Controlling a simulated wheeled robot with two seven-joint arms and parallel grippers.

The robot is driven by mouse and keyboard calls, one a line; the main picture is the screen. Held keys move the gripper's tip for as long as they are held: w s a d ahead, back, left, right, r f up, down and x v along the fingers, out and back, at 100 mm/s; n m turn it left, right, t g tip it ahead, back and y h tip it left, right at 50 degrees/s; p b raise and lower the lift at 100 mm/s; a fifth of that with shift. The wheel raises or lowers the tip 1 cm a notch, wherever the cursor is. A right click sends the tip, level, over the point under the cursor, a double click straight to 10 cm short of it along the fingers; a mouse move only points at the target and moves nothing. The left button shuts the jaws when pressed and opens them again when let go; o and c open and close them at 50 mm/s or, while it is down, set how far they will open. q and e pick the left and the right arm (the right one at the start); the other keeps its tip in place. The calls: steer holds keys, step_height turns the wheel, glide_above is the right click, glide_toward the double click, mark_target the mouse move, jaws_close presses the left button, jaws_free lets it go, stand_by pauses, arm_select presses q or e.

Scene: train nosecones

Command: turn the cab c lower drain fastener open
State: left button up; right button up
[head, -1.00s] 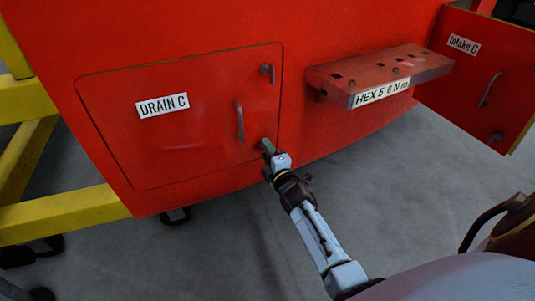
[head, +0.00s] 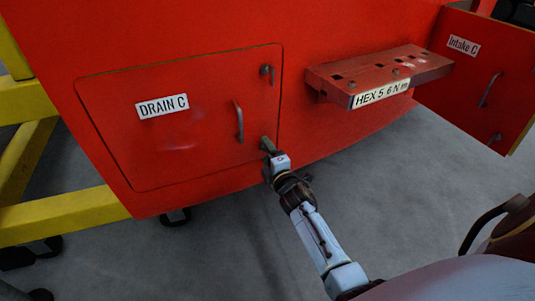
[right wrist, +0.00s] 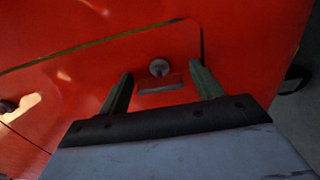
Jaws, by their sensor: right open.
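The red drain panel (head: 180,120), labelled DRAIN C (head: 162,104), is closed on the red cab. Its upper fastener (head: 267,71) sits at the top right corner, and a curved handle (head: 239,122) stands below and left of that. My right gripper (head: 268,148) is at the panel's lower right corner and hides the lower fastener in the head view. In the right wrist view, the lower fastener (right wrist: 159,67) shows as a round grey head with a flat bar below it. My open right fingers (right wrist: 162,84) stand on either side of it, with gaps. My left gripper is out of view.
A red tool shelf (head: 380,72) labelled HEX 5 6 N m juts out to the right of the panel. An Intake C panel (head: 475,75) stands out at far right. Yellow frame beams (head: 65,212) are on the left.

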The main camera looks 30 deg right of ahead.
steer(key=shift+s, duration=0.25)
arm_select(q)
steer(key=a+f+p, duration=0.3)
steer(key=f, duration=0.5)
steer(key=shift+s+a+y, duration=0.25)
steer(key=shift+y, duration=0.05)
arm_select(e)
steer(key=s+a, duration=0.2)
steer(key=s, duration=1)
steer(key=shift+s, duration=0.35)
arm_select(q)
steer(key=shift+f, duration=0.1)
